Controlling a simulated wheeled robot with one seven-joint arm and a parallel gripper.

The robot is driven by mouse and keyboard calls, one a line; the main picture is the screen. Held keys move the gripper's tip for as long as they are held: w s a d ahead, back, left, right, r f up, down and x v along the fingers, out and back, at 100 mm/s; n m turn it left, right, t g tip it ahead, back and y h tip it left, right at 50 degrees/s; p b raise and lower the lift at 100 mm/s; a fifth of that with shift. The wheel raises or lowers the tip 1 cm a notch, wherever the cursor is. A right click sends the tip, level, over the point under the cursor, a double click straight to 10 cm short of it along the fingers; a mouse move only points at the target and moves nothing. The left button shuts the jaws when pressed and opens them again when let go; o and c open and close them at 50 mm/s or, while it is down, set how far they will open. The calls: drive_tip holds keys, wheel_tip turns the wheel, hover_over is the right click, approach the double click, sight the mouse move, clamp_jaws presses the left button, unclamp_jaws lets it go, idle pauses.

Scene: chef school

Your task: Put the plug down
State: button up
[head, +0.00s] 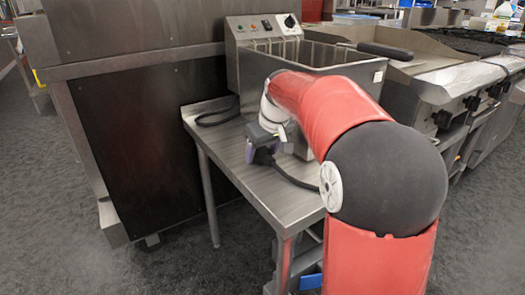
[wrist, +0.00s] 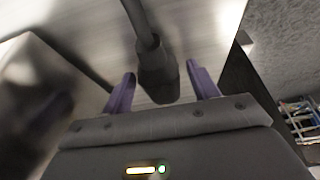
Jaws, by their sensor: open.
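The black plug (wrist: 156,78) with its thick cable sits between the two purple fingers of my gripper (wrist: 161,68) in the wrist view. The fingers are open, with a visible gap on either side of the plug. In the head view my gripper (head: 256,148) is low over the steel table (head: 228,172), in front of the fryer. The dark plug (head: 264,157) shows beside the fingers, and its cable runs right along the tabletop, partly behind my arm. Whether the plug rests fully on the table is hard to tell.
The steel fryer (head: 248,70) with a basket stands at the back of the table. A black cable loop (head: 215,115) lies at the table's back left. A large dark-panelled steel unit (head: 140,120) is close on the left; stoves (head: 450,85) stand on the right.

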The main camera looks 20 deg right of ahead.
drive_tip(key=p+v, duration=0.1)
drive_tip(key=v, duration=1.1)
drive_tip(key=s+a+f+m, duration=0.1)
drive_tip(key=s+f, duration=0.3)
drive_tip(key=s, duration=0.4)
drive_tip(key=s+a+f+m+t+h, duration=0.1)
drive_tip(key=s+f, duration=0.4)
drive_tip(key=s, duration=0.4)
drive_tip(key=s+a+f+m, duration=0.1)
drive_tip(key=s+a+f, duration=0.1)
drive_tip(key=s+f, duration=0.3)
drive_tip(key=s, duration=0.4)
drive_tip(key=shift+m, duration=0.3)
drive_tip(key=shift+s+f, duration=0.1)
drive_tip(key=shift+c, duration=0.2)
